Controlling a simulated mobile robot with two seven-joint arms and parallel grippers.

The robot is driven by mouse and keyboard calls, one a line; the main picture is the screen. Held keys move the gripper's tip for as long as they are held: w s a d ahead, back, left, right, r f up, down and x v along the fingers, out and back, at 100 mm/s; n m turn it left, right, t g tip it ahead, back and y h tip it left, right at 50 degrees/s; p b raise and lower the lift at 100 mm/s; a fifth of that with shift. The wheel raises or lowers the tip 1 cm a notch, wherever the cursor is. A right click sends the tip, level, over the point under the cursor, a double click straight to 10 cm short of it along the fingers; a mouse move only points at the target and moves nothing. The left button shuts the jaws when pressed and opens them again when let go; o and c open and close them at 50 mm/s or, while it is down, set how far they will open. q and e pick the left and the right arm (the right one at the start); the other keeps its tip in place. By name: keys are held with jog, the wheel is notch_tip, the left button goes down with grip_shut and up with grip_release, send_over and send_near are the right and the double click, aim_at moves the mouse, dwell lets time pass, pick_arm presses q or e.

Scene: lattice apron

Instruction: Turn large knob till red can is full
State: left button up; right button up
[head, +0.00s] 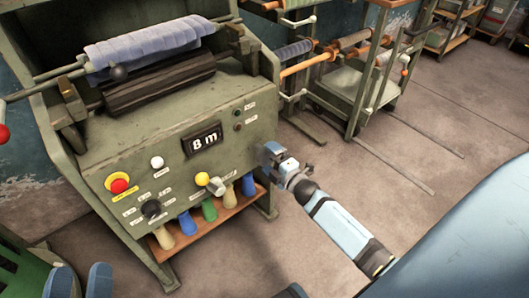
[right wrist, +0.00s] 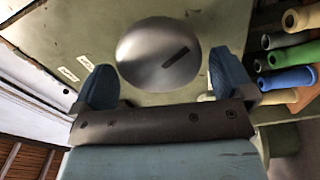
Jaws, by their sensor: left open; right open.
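A large round silver knob (right wrist: 158,54) with a dark slot mark shows in the right wrist view on the machine's green panel. My right gripper (right wrist: 168,84) is open, with one blue finger to each side of the knob; whether they touch it I cannot tell. In the head view my right gripper (head: 272,152) is at the panel's right side and hides the knob. My left gripper (head: 81,281) is open and empty at the bottom left, away from the machine. A display (head: 203,139) reads 8 m. I see no red can in either view.
The panel also holds a red button (head: 119,186), a black knob (head: 151,209), a yellow button (head: 202,178) and a small lever (head: 216,186). Several coloured cones (head: 209,211) stand on a shelf below. A roll rack (head: 350,80) stands behind.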

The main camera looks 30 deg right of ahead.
pick_arm(q)
jog(key=f+g+y, duration=0.1)
jog(key=f, duration=0.1)
jog(key=a+f+y+p, duration=0.1)
jog(key=f, duration=0.1)
jog(key=shift+w+a+f+g+p, duration=0.1)
jog(key=shift+w+f+g+p, duration=0.05)
jog(key=shift+f+g+p, duration=0.2)
pick_arm(e)
jog(key=s, duration=1)
jog(key=shift+d, duration=0.45)
pick_arm(q)
jog(key=shift+r, duration=0.3)
pick_arm(e)
jog(key=shift+s, duration=0.1)
